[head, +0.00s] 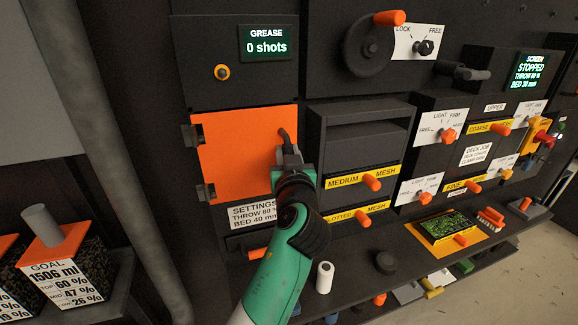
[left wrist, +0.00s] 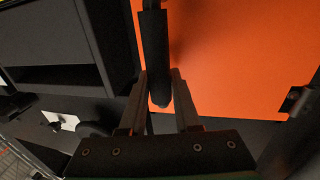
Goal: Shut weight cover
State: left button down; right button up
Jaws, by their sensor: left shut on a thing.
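The weight cover (head: 240,155) is a flat orange panel on the dark machine front, with hinges along its left edge. It looks flush or nearly flush with the front; I cannot tell whether a small gap remains. Its black bar handle (head: 284,136) is near the right edge. My left gripper (head: 288,152) is shut on this handle. In the left wrist view the handle (left wrist: 154,50) runs between the two fingers (left wrist: 160,95), with the orange cover (left wrist: 230,60) behind. My arm hides the cover's lower right corner. My right gripper is not in view.
A white cylinder (head: 325,277) is on the shelf below. Goal bins (head: 60,265) are at lower left.

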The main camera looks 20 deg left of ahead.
pick_arm(q)
jog(key=shift+d, duration=0.1)
jog(key=c, duration=0.6)
grip_release()
jog(key=p+v, duration=0.1)
jog(key=v, duration=0.1)
jog(key=p+v, duration=0.2)
jog(key=r+p+v, duration=0.1)
jog(key=v, duration=0.1)
jog(key=shift+s+d+p, duration=0.15)
jog(key=shift+s+p, duration=0.2)
jog(key=shift+s, duration=0.05)
jog(key=p+v, duration=0.2)
jog(key=p, duration=0.1)
jog(key=f+p+v, duration=0.1)
jog(key=p+v, duration=0.1)
jog(key=p, duration=0.1)
jog(key=shift+s+d+p, duration=0.1)
jog(key=shift+s+p, duration=0.25)
